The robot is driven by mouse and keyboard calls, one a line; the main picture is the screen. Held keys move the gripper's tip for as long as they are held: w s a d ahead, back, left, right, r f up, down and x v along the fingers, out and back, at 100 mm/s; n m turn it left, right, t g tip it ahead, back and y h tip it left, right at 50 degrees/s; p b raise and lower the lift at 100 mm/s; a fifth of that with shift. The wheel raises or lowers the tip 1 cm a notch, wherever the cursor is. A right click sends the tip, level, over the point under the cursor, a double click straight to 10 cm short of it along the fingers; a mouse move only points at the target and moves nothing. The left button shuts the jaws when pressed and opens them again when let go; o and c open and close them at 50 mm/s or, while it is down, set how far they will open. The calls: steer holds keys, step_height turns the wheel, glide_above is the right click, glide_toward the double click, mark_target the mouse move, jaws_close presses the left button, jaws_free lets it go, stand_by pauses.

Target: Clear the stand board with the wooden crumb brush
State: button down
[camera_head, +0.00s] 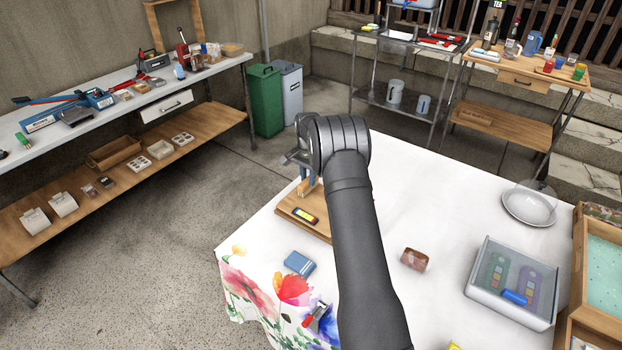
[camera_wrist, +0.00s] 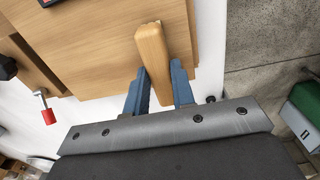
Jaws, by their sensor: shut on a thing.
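The wooden stand board (camera_head: 310,220) lies on the white-clothed table, mostly behind my arm in the head view. In the wrist view the board (camera_wrist: 95,55) fills the upper left. My gripper (camera_wrist: 160,78) is shut on the light wooden handle of the crumb brush (camera_wrist: 153,52), with one blue finger on each side. The brush's bristles do not show. In the head view my gripper (camera_head: 306,182) is at the far edge of the board, partly hidden by my wrist. A yellow-faced black item (camera_head: 305,215) lies on the board.
On the table (camera_head: 460,210) are a blue box (camera_head: 299,262), a red-handled tool (camera_head: 314,315), a brown block (camera_head: 414,259), a white plate (camera_head: 529,206) and a clear-lidded bin (camera_head: 512,284).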

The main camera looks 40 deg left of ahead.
steer(key=shift+d+f, duration=0.15)
steer(key=shift+d, duration=6.85)
step_height(320, 180, up, 8)
steer(key=shift+r, duration=0.2)
